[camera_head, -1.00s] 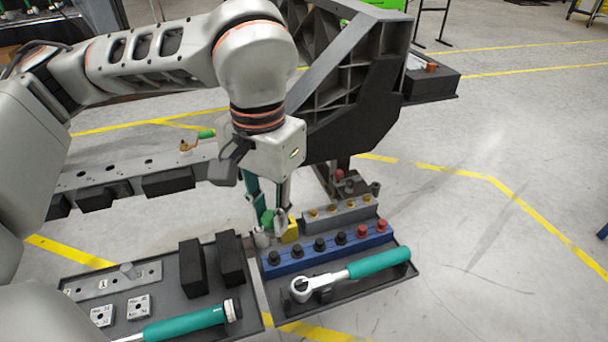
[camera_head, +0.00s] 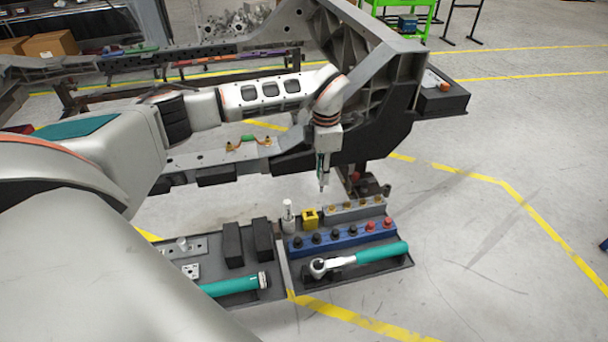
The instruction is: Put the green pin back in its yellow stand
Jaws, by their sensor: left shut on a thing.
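The yellow stand (camera_head: 310,220) is a small block with a dark opening on top, in the tray at the lower middle. It looks empty. My left gripper (camera_head: 322,178) points down, above and slightly right of the stand in the picture, apart from it. It is shut on a slim thing, which I take for the green pin (camera_head: 320,164); only a green strip and a pale lower tip show, and the fingers hide most of it. My right gripper is not in view.
A silver cylinder (camera_head: 288,215) stands just left of the stand. A blue rack (camera_head: 340,236) with black and red knobs and a ratchet with teal handle (camera_head: 376,252) lie in front. A grey rack (camera_head: 355,208) is to the right. The dark chassis (camera_head: 390,105) rises behind.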

